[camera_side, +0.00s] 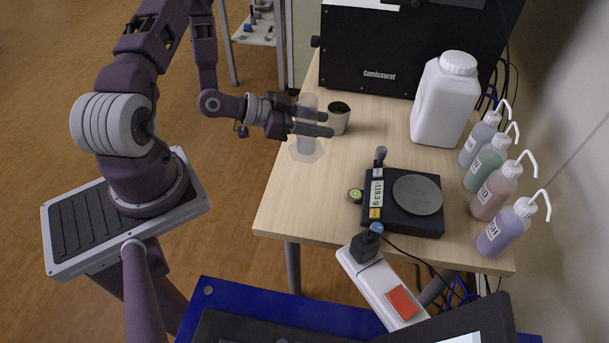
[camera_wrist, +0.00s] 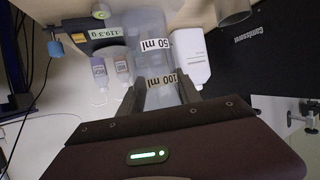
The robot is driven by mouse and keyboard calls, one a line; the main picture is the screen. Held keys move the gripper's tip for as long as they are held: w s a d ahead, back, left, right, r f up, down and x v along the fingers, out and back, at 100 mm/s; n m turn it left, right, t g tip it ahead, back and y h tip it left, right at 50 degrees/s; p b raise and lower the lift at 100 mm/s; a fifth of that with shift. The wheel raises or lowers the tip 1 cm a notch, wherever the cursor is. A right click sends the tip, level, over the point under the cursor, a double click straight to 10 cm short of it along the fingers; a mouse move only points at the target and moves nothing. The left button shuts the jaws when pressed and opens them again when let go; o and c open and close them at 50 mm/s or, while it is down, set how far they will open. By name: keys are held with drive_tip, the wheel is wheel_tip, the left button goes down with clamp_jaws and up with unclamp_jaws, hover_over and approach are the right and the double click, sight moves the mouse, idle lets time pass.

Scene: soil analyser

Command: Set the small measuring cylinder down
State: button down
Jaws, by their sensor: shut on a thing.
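The small measuring cylinder (camera_side: 307,143) is clear and faint, with a wide angular foot. It stands about upright at the left part of the table, and I cannot tell whether its foot touches the top. My gripper (camera_side: 318,123) is level and shut on the cylinder's body, one finger on each side.
A dark-mouthed cup (camera_side: 339,121) is close to the right of the cylinder. A balance (camera_side: 405,222), a small green round item (camera_side: 355,195), a white jug (camera_side: 444,105) and several wash bottles (camera_side: 487,165) stand further right. The black analyser (camera_side: 400,55) is behind. The table's (camera_side: 290,205) front left is bare.

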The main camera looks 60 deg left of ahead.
drive_tip(key=f, duration=0.9)
drive_tip(key=shift+s+a+f, duration=0.15)
drive_tip(key=shift+s+f, duration=0.1)
drive_tip(key=shift+f, duration=0.1)
drive_tip(key=c, duration=0.8)
unclamp_jaws()
drive_tip(key=shift+f, duration=0.1)
drive_tip(key=shift+c, duration=0.2)
